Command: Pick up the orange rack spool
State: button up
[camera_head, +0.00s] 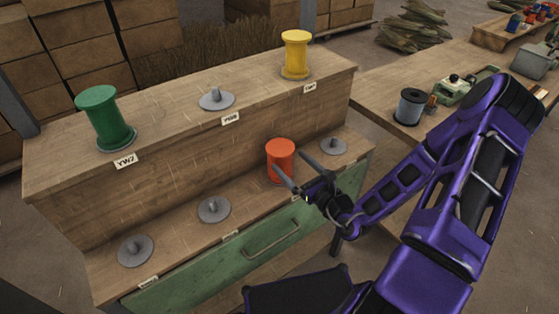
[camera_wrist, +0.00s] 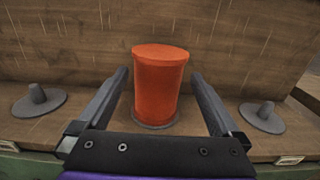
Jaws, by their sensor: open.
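The orange rack spool (camera_head: 281,158) stands upright on the lower shelf of the wooden rack, towards its right part. It is red-orange and sits on a grey round base. My gripper (camera_head: 302,171) is open in front of it. In the wrist view the spool (camera_wrist: 160,84) stands between and just beyond the two fingers of my gripper (camera_wrist: 161,80), with gaps on both sides. I cannot tell exactly how far the fingertips reach along it.
Empty grey pegs flank the spool, one on the left (camera_head: 214,210) and one on the right (camera_head: 333,146). A green spool (camera_head: 105,118) and a yellow spool (camera_head: 296,55) stand on the upper shelf. The upper tier's wooden wall (camera_wrist: 80,40) rises close behind. A workbench (camera_head: 395,88) stands at the right.

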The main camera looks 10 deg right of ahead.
aim_at(276, 149)
jog(key=x, duration=0.9)
jog(key=shift+w+a+f, duration=0.1)
jog(key=shift+c, duration=0.2)
jog(key=c, duration=1)
jog(key=shift+c, duration=0.2)
